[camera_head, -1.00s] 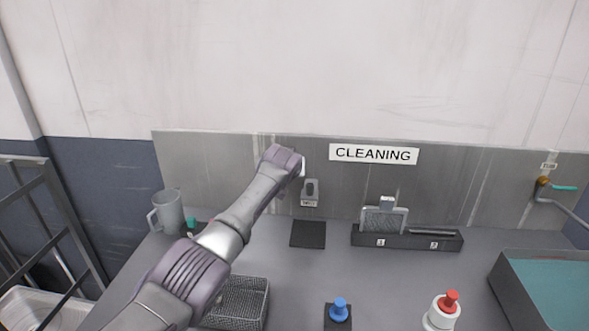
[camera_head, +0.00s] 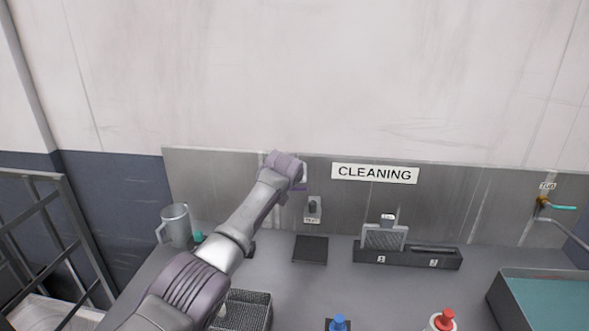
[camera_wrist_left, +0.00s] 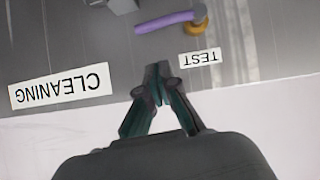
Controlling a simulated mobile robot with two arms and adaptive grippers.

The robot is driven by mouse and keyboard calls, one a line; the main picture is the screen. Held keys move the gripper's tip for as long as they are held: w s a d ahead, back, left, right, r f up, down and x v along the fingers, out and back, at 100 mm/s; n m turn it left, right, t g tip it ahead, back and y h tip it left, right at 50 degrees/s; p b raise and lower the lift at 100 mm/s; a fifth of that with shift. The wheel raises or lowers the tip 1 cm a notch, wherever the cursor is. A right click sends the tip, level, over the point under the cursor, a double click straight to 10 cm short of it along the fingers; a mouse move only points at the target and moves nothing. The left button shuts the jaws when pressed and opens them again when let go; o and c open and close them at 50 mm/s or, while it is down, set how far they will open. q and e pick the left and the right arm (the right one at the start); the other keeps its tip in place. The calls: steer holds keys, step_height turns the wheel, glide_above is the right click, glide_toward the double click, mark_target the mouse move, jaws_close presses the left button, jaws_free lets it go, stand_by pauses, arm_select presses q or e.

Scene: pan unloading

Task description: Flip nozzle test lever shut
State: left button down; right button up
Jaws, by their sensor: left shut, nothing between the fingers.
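The test lever (camera_wrist_left: 165,22) is a purple handle on a brass fitting (camera_wrist_left: 196,27) on the metal wall panel, with a TEST label (camera_wrist_left: 200,57) beside it in the left wrist view, where the writing appears upside down. The lever lies roughly level along the wall. In the head view only a bit of purple (camera_head: 299,188) shows under my left gripper (camera_head: 302,172), which hides the rest. The left gripper (camera_wrist_left: 158,70) is shut and empty, its fingertips close to the lever with a visible gap in the wrist view. My right gripper is in neither view.
The CLEANING sign (camera_head: 375,174) is right of my gripper. Below are a wall dispenser (camera_head: 313,209), a dark mat (camera_head: 310,250) and a brush holder (camera_head: 405,256). A jug (camera_head: 175,226) and wire basket (camera_head: 245,307) stand left. A teal-handled tap (camera_head: 562,207) is far right.

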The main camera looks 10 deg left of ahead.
arm_select(q)
steer(key=b+v, duration=0.2)
steer(key=v, duration=0.6)
steer(key=shift+s+a, duration=0.15)
steer(key=shift+s, duration=0.3)
steer(key=shift+s+f, duration=0.1)
